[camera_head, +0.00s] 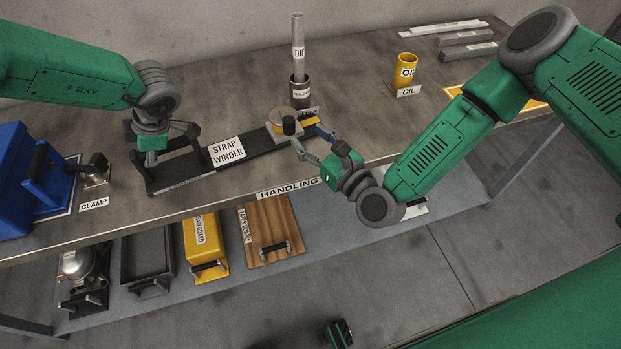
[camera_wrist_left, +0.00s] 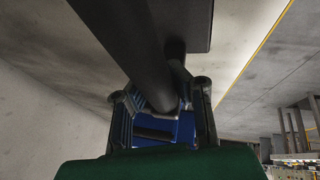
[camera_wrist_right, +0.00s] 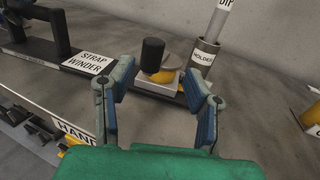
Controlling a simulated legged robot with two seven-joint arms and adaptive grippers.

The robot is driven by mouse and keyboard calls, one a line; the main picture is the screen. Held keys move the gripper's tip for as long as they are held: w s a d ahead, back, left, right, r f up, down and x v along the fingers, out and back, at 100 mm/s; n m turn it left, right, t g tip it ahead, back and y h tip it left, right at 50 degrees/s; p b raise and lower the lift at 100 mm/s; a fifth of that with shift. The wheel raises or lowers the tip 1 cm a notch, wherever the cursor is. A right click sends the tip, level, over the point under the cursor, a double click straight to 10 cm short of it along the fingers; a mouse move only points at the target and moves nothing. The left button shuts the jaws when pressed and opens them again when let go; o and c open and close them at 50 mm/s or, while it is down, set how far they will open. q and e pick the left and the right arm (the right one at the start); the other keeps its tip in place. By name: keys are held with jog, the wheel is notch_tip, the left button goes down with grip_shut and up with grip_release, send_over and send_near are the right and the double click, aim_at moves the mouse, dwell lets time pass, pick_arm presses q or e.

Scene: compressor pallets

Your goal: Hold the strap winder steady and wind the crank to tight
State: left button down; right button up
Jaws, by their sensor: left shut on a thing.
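The strap winder (camera_head: 258,142) is a long black plate on the bench with a white label. A black bar handle (camera_head: 175,165) stands at its left end. My left gripper (camera_head: 155,148) is shut on this handle; the dark bar (camera_wrist_left: 150,50) runs between its fingers in the left wrist view. At the right end is the crank, a tan disc (camera_head: 279,115) with an upright black knob (camera_head: 289,126). The knob also shows in the right wrist view (camera_wrist_right: 153,52). My right gripper (camera_head: 307,138) is open and empty, its fingers pointing at the knob, which stands just beyond the fingertips.
A holder (camera_head: 300,94) with a grey dip tube (camera_head: 298,40) stands just behind the crank. A yellow oil cup (camera_head: 405,70) is further right. A blue box (camera_head: 25,180) and a clamp (camera_head: 95,172) are at left. Handled items, including a wooden board (camera_head: 272,225), lie on the lower shelf.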

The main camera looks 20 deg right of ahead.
jog(key=s+a+f+n, duration=0.1)
jog(key=s+n, duration=0.3)
jog(key=n, duration=1.1)
jog(key=s+a+f+n+g+y, duration=0.1)
jog(key=s+n, duration=0.3)
jog(key=n, duration=1.1)
jog(key=shift+s+a+f+n+g, duration=0.25)
jog(key=shift+a+f+n+g, duration=0.05)
jog(key=shift+a+f+n, duration=0.15)
jog(key=shift+c, duration=0.3)
